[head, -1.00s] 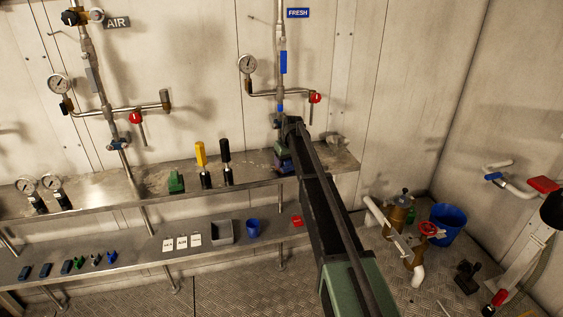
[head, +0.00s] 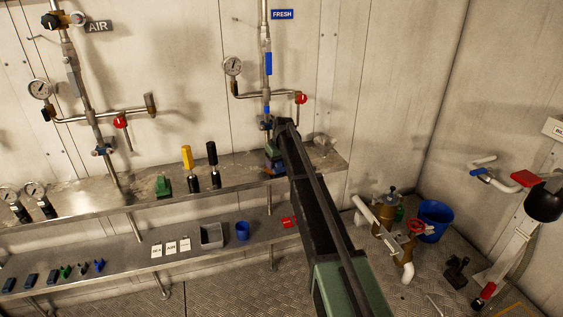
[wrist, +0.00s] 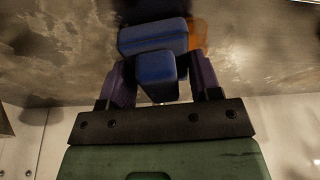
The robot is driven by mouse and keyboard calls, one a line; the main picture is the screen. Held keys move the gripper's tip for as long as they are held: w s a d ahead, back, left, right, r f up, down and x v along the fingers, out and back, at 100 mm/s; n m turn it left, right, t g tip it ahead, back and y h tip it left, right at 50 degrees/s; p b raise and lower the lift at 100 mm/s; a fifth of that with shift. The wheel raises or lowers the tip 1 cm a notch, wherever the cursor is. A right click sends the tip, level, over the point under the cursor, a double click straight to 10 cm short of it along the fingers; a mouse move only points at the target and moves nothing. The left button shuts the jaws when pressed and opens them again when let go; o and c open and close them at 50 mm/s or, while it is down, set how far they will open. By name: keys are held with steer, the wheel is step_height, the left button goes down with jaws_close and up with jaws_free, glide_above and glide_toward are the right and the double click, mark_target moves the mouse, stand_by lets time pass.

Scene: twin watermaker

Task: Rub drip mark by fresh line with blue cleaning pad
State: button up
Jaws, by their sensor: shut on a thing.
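My gripper (wrist: 155,85) has purple fingers shut on the blue cleaning pad, whose grip block (wrist: 156,72) sits between them. The pad's wider body (wrist: 150,38) lies beyond the fingertips, against or just over the scratched metal shelf; I cannot tell which. An orange-brown drip mark (wrist: 199,36) shows at the pad's right edge in the wrist view, partly covered by the pad. In the head view my gripper (head: 273,158) is low over the upper shelf, below the fresh line (head: 267,85) with its blue sleeve and FRESH sign (head: 283,14). My arm hides the mark there.
Yellow (head: 188,168) and black (head: 212,165) handled tools stand left of my gripper on the upper shelf (head: 110,200). A gauge (head: 233,66) and red valve handle (head: 301,99) sit above. The lower shelf holds a grey tray (head: 212,235) and blue cup (head: 242,231).

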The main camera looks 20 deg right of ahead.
mark_target(262, 170)
steer(key=shift+a, duration=2.8)
steer(key=shift+f, duration=0.15)
steer(key=shift+w+d+r, duration=0.1)
steer(key=shift+d+r, duration=0.05)
steer(key=shift+d, duration=1.95)
steer(key=shift+w+d+r, duration=0.1)
steer(key=shift+d, duration=1.95)
steer(key=shift+f, duration=0.1)
steer(key=shift+f, duration=0.1)
steer(key=shift+s+a, duration=0.1)
steer(key=shift+a, duration=2.05)
steer(key=shift+s+a, duration=0.1)
steer(key=shift+a, duration=1.8)
